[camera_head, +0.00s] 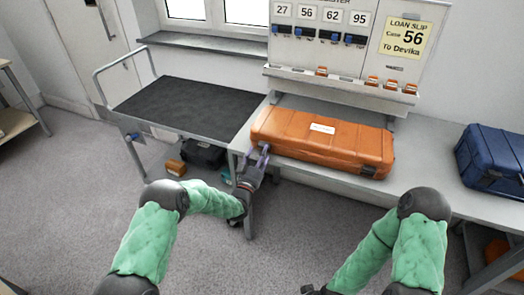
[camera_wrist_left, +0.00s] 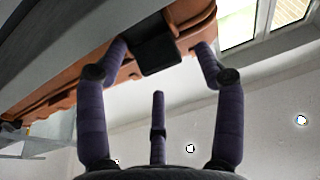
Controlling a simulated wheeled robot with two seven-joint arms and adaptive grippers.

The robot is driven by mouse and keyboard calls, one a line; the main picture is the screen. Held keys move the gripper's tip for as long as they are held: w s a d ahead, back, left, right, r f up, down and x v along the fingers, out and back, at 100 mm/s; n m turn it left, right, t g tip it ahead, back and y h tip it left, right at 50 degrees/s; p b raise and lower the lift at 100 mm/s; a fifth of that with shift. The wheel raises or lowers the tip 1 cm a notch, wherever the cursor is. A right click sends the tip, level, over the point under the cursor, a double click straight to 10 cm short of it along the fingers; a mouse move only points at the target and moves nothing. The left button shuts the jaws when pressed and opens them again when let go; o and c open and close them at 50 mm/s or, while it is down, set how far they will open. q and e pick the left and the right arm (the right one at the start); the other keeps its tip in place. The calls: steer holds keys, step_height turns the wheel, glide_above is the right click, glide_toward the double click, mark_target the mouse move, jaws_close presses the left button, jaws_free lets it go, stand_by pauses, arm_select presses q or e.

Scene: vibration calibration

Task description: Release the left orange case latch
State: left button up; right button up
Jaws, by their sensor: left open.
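The orange case (camera_head: 325,139) lies shut on the grey bench, with a pale label on its lid. Its front left end is close to my left gripper (camera_head: 261,160). In the left wrist view, the orange case (camera_wrist_left: 60,95) is seen from below, and a black latch (camera_wrist_left: 152,55) hangs at its edge between my spread purple fingers (camera_wrist_left: 160,60). The left gripper is open; whether a finger touches the latch or the case I cannot tell. A dark part of my right gripper (camera_head: 314,290) shows at the bottom edge, its fingers out of sight.
A blue case (camera_head: 493,159) stands on the bench at right. A board with numbers and a yellow loan slip (camera_head: 405,37) stands behind the orange case. A trolley with a black top (camera_head: 185,90) is at left, with a dark case (camera_head: 203,153) beneath. Grey floor lies in front.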

arm_select(q)
steer(key=v, duration=0.9)
steer(key=shift+s, duration=0.35)
steer(key=shift+a, duration=0.1)
